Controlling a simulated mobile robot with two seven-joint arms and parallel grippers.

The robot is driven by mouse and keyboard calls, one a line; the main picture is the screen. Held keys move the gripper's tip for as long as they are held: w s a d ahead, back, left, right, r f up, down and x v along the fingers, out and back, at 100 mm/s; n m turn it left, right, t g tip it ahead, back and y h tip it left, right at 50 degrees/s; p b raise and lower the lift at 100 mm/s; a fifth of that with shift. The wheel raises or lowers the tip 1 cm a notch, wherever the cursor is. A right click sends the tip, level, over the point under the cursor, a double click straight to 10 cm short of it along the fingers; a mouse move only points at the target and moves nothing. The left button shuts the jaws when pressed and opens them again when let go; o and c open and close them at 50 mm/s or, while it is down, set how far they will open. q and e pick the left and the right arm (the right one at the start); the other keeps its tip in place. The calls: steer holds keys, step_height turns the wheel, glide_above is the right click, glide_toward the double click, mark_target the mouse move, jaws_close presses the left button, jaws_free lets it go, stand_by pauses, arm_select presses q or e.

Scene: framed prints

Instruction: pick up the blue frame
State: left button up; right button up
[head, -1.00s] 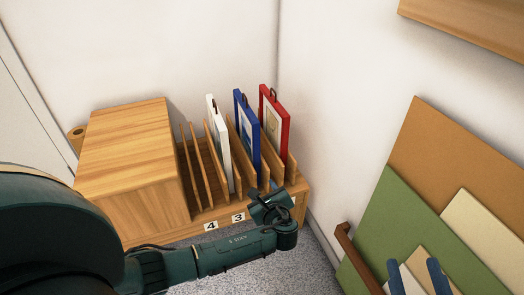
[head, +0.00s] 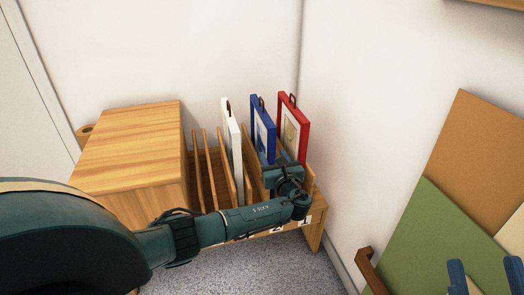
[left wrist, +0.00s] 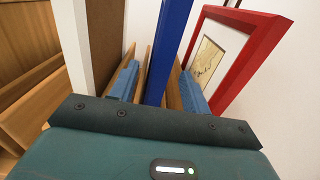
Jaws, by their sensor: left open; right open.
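The blue frame (head: 262,130) stands upright in a slot of the wooden rack (head: 318,212), between a white frame (head: 231,140) and a red frame (head: 293,128). In the left wrist view the edge of the blue frame (left wrist: 170,45) rises between the two blue finger pads of my left gripper (left wrist: 158,86), which is open. In the head view my left gripper (head: 276,170) is at the front of the rack, by the lower part of the blue frame; its fingertips are partly hidden. My right gripper (head: 485,276) is open and empty at the lower right.
Thin wooden dividers (head: 213,170) stand close on both sides of the frames. A wooden box (head: 130,150) is left of the rack. Orange (head: 475,140) and green (head: 430,235) boards lean at the right wall. Grey carpet (head: 250,270) is clear in front.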

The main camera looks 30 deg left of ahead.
mark_target(272, 156)
arm_select(q)
steer(key=w+a+b, duration=0.1)
steer(key=w+a+f+b, duration=0.1)
steer(key=a+b, duration=0.1)
steer(key=shift+w+a, duration=0.1)
steer(key=shift+w, duration=0.3)
steer(key=shift+w+a+r, duration=0.1)
steer(key=shift+w+a, duration=0.1)
steer(key=shift+a, duration=0.05)
jaws_close()
arm_select(e)
steer(key=shift+s+d+r+n+y, duration=0.1)
steer(key=shift+s+r+n+y, duration=0.1)
steer(key=shift+r+n+y, duration=1)
steer(key=shift+s+d+r+n+y, duration=0.1)
steer(key=shift+s+r+n+y, duration=0.05)
steer(key=shift+r+n+y, duration=1.05)
steer(key=shift+f, duration=0.25)
arm_select(q)
steer(key=shift+r, duration=0.1)
